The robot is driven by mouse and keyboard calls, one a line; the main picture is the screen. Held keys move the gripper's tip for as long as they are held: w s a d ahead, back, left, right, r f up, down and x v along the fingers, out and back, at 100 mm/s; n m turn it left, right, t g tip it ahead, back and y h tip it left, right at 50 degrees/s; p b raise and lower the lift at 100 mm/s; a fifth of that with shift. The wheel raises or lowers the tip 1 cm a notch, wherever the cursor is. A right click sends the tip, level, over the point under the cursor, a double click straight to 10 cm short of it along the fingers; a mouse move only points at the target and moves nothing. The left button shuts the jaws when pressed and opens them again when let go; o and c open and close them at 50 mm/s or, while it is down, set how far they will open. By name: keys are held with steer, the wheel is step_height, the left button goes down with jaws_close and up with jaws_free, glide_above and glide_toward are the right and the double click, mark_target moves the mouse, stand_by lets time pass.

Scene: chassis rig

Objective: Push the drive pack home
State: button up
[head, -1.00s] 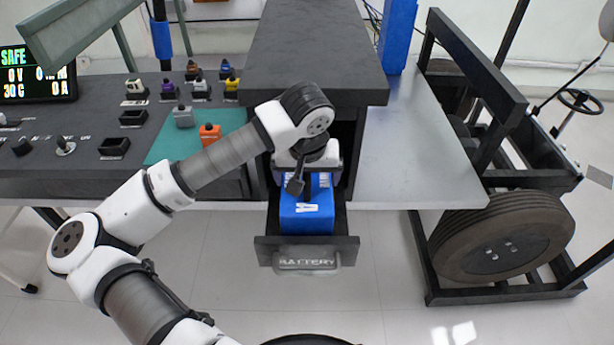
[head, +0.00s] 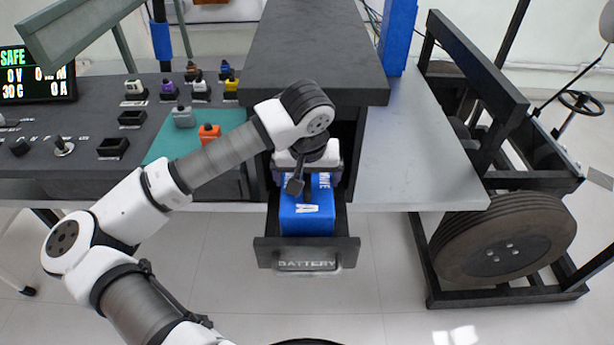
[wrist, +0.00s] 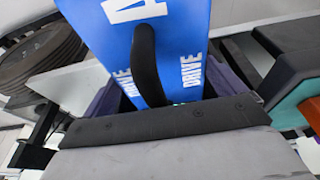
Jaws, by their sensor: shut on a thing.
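The drive pack (head: 307,218) is a blue block with a white "A", "DRIVE" lettering and a black handle. In the head view it is in the open battery drawer (head: 347,222), towards its front. My gripper (head: 306,172) is over the rear part of the pack, its fingers mostly hidden by my wrist. In the wrist view the pack (wrist: 185,25) fills the top middle, with a purple finger on each side. My gripper (wrist: 160,98) is shut on the pack. The pack's underside and its seat in the drawer are hidden.
The dark cabinet top (head: 318,50) overhangs the rear of the drawer. A bench (head: 60,140) with sockets and coloured plugs is at left. A grey plate (head: 410,150) and a wheeled chassis (head: 505,240) are at right. The floor before the drawer is clear.

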steer(key=shift+f+b, duration=1.7)
steer(key=shift+b, duration=0.85)
stand_by(0.4)
steer(key=o, duration=1.6)
steer(key=v, duration=1.4)
steer(key=shift+p, duration=0.3)
